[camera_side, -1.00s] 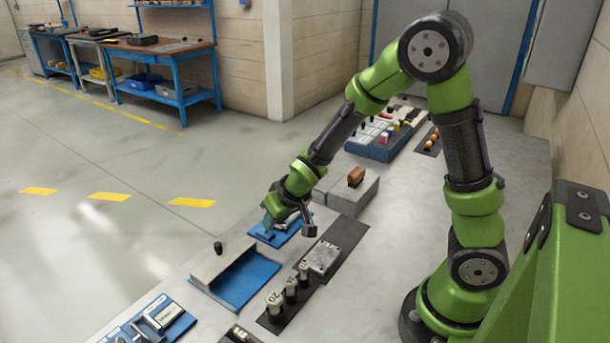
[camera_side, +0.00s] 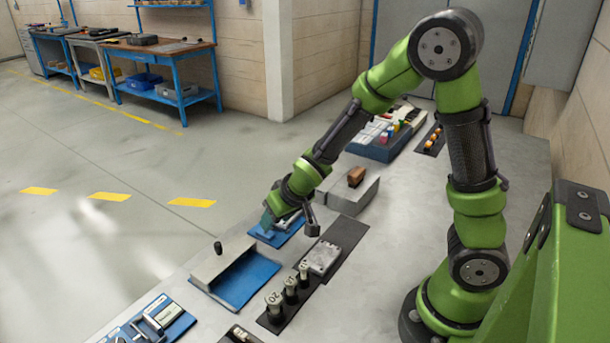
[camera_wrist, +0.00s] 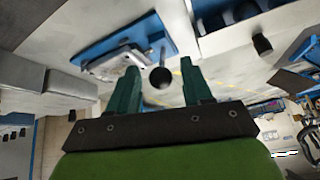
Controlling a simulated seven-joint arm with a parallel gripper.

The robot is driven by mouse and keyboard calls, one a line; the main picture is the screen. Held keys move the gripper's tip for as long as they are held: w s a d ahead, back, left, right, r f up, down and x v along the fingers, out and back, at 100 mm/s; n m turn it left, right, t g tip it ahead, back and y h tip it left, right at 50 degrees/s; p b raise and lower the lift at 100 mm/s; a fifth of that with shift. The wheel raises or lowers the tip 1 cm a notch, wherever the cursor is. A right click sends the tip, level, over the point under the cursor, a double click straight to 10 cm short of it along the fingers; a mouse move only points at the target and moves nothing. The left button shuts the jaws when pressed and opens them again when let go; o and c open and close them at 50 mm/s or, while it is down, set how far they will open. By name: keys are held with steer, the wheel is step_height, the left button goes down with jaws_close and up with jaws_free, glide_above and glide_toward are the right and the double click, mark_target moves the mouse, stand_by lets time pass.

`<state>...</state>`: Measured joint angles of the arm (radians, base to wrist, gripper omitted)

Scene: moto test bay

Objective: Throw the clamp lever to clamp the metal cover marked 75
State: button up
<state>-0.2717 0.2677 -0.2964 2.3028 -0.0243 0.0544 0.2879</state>
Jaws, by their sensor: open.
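My gripper (camera_wrist: 160,88) is open, with its two green fingers apart. Between the fingertips in the wrist view is a dark round knob (camera_wrist: 160,77) on a thin clamp lever (camera_wrist: 163,52); I cannot tell whether either finger touches it. A blue fixture plate (camera_wrist: 151,29) lies beyond, with a pale metal part (camera_wrist: 112,66) on it. This may be the cover; no number is readable. In the side view my gripper (camera_side: 267,223) is low over the blue fixture plate (camera_side: 287,236) and hides the lever and most of the plate.
A grey metal block (camera_side: 322,257) lies on a dark mat (camera_side: 345,234) nearby, beside several labelled cylinders (camera_side: 274,302). A blue-floored stand (camera_side: 252,281) with a black knob is in front. A grey box (camera_side: 350,197) bearing a brown object (camera_side: 356,177) stands behind.

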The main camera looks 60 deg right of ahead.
steer(key=v, duration=1.6)
steer(key=s+a+r+t+y, duration=0.1)
steer(key=s+a+r+y, duration=0.1)
steer(key=s, duration=0.6)
step_height(320, 180, up, 3)
steer(key=shift+a+f+m+y, duration=0.25)
steer(key=shift+a+m+y, duration=0.15)
steer(key=shift+a, duration=0.45)
steer(key=shift+s, duration=0.15)
steer(key=shift+c, duration=0.3)
